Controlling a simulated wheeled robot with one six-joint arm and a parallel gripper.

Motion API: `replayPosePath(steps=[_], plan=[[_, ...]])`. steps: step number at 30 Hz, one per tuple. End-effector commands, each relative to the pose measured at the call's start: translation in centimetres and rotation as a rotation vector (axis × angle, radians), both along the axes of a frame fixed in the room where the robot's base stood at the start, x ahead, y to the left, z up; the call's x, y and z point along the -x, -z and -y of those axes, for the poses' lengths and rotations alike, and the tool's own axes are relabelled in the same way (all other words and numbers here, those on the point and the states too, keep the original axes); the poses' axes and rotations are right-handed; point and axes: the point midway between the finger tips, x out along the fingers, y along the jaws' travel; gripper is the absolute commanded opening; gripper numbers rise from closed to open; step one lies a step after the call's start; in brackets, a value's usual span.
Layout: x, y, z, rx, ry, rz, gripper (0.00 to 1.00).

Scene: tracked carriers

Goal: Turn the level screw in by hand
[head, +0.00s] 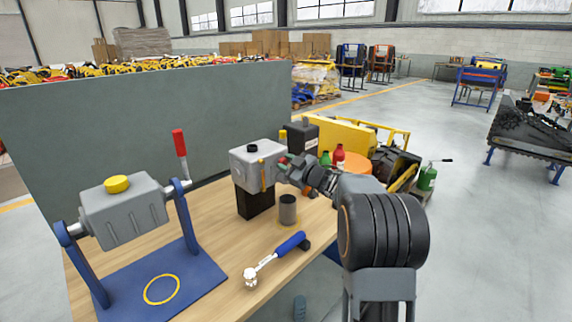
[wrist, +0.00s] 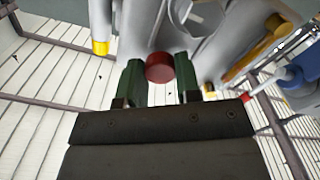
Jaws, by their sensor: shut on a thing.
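A grey gear housing (head: 247,163) stands on a black block (head: 256,203) on the wooden bench. The level screw (wrist: 160,67) shows in the wrist view as a dark red round head against the grey housing face. My gripper (wrist: 160,82) has its two green fingers on either side of this head, shut on it. In the head view my gripper (head: 289,163) reaches the right side of the housing, and only a small bit of red shows there. The screw's thread and how deep it sits are hidden.
A second grey housing (head: 122,213) hangs in a blue stand (head: 186,233) at left, with a red-handled lever (head: 180,143). A blue-handled wrench (head: 290,243) and a dark grey cylinder (head: 288,209) lie and stand near the front edge.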

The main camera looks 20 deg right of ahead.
Motion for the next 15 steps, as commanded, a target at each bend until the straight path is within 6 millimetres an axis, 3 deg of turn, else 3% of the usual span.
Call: replayPosePath(steps=[5, 15], plan=[[-0.01, -0.75, -0.02, -0.096, -0.001, -0.048, 0.14], [0.02, -0.92, -0.05, -0.502, 0.001, -0.235, 0.14]])
